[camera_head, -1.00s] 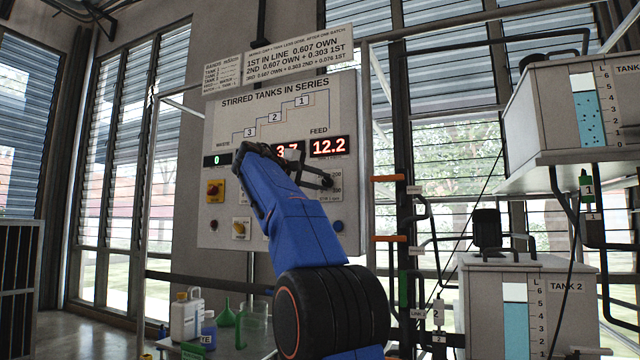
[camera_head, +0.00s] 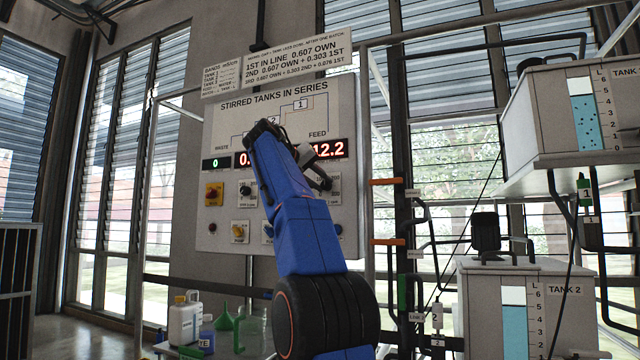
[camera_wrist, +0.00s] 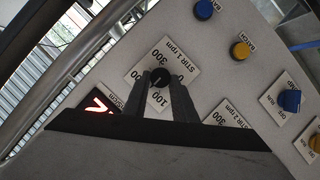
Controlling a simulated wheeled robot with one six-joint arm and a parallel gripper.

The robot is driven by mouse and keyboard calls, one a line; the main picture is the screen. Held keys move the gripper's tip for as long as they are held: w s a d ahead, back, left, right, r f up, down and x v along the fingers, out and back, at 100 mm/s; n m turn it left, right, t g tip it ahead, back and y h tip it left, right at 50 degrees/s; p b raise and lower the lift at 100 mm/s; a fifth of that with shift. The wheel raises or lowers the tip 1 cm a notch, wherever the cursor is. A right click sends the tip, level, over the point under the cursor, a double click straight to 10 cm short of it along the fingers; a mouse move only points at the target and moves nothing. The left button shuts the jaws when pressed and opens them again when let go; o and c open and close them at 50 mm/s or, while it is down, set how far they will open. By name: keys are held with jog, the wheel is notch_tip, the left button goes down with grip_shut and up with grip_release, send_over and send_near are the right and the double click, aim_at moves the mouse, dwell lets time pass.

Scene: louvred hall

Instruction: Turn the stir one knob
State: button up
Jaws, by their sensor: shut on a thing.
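The stir one knob (camera_wrist: 160,77) is small, round and black, on a white plate (camera_wrist: 184,62) marked STIR 1 rpm with a number scale, in the wrist view. My gripper (camera_wrist: 161,84) has its two dark fingers on either side of the knob and is shut on it. The fingers hide part of the scale, and I cannot tell the exact setting. In the head view my gripper (camera_head: 318,176) is at the right part of the grey panel (camera_head: 222,128), partly behind my blue arm.
The wrist view shows a STIR 2 plate (camera_wrist: 228,116), a yellow button (camera_wrist: 240,50) and blue knobs (camera_wrist: 290,100) nearby. A red display (camera_head: 329,149) reads 12.2.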

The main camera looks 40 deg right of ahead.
dwell(0.5)
jog(key=o, duration=1)
jog(key=shift+o, duration=0.2)
jog(key=v, duration=1.7)
jog(key=shift+a, duration=0.15)
